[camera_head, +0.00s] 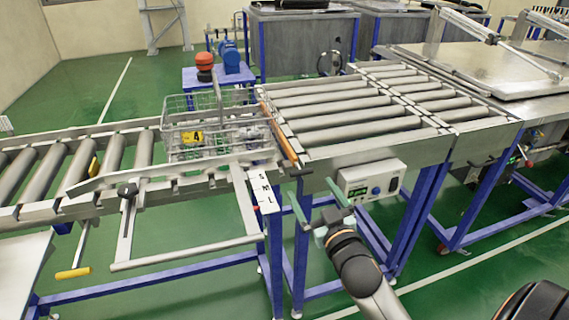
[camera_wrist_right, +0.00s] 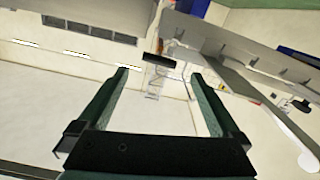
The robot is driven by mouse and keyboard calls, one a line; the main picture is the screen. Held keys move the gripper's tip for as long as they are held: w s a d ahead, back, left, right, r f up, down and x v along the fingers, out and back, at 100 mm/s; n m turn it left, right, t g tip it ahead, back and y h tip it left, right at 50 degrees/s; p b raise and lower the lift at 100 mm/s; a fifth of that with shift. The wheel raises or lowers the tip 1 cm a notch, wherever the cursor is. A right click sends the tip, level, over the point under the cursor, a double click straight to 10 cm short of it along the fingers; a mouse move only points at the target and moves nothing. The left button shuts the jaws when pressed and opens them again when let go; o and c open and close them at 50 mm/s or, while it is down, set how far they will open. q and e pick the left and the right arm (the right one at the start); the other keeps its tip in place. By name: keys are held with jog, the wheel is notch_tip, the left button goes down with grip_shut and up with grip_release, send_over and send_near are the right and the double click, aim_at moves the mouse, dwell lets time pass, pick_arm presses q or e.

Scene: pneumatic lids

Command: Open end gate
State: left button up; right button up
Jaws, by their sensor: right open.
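An orange-brown bar (camera_head: 278,135), which looks like the end gate, stands across the junction between the left roller conveyor and the right roller section. A wire basket (camera_head: 215,130) with a yellow tag marked 4 sits on the left conveyor, just left of the bar. My right gripper (camera_head: 309,187) is open and empty, in front of the conveyor frame and below and right of the bar. In the right wrist view its two green fingers (camera_wrist_right: 160,74) are spread apart, with a small dark handle-like piece (camera_wrist_right: 159,60) beyond them. My left gripper is not in view.
A white control box (camera_head: 371,182) hangs on the conveyor side, right of my gripper. A white label plate marked S, M, L (camera_head: 265,190) and a guide rail (camera_head: 185,253) are to the left. Blue legs stand below.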

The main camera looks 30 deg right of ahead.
aim_at(295, 163)
jog(key=x, duration=1.2)
jog(key=shift+w+d+p, duration=0.15)
jog(key=shift+p, duration=0.15)
jog(key=shift+c, duration=0.4)
jog(key=shift+f, duration=0.1)
grip_shut()
